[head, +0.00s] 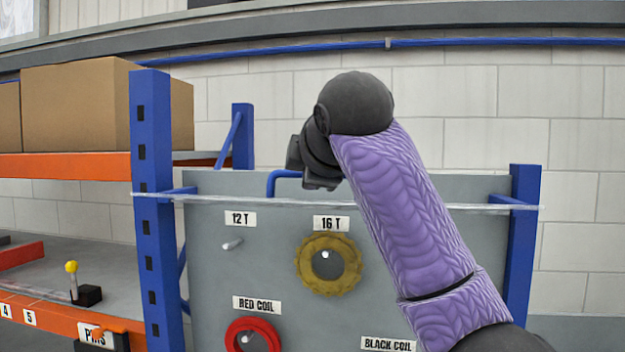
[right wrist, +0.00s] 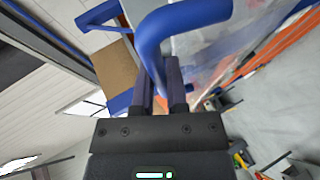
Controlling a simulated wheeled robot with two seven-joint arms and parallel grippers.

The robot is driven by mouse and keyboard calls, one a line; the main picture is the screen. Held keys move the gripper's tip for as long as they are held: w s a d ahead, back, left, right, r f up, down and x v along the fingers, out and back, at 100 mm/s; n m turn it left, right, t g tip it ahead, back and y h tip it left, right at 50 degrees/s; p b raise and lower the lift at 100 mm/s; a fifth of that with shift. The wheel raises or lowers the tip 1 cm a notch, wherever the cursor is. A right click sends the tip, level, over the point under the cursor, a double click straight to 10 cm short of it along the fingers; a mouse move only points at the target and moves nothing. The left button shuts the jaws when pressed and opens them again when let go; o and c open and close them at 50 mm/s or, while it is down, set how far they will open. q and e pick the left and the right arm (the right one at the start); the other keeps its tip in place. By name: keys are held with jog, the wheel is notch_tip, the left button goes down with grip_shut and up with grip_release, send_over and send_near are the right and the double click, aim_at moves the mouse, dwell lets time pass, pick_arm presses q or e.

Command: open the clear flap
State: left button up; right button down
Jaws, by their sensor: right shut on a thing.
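The clear flap (head: 460,206) shows in the head view mainly as a thin pale edge across the front of the grey peg board, between the blue posts. Its blue bar handle (head: 280,175) rises above that edge, left of my right gripper. My right gripper (head: 318,183) is mostly hidden behind its own dark wrist there. In the right wrist view the blue handle (right wrist: 187,18) is large and curved, and the fingers of the right gripper (right wrist: 162,85) are shut on it. My left gripper is not in view.
The peg board (head: 215,290) carries a yellow gear (head: 327,282) under "16 T", a bare peg (head: 232,245) under "12 T" and a red coil (head: 233,330). An orange and blue rack with cardboard boxes (head: 80,105) stands left. A blue post (head: 520,250) bounds the right.

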dwell(0.4)
jog(key=c, duration=0.9)
grip_release()
jog(key=shift+w, duration=0.1)
jog(key=shift+s+r+b, duration=0.1)
jog(key=shift+s+b, duration=0.25)
jog(key=shift+b, duration=0.05)
jog(key=b+v, duration=0.3)
jog(key=v, duration=0.6)
jog(key=shift+r+b, duration=0.1)
jog(key=shift+b, duration=0.3)
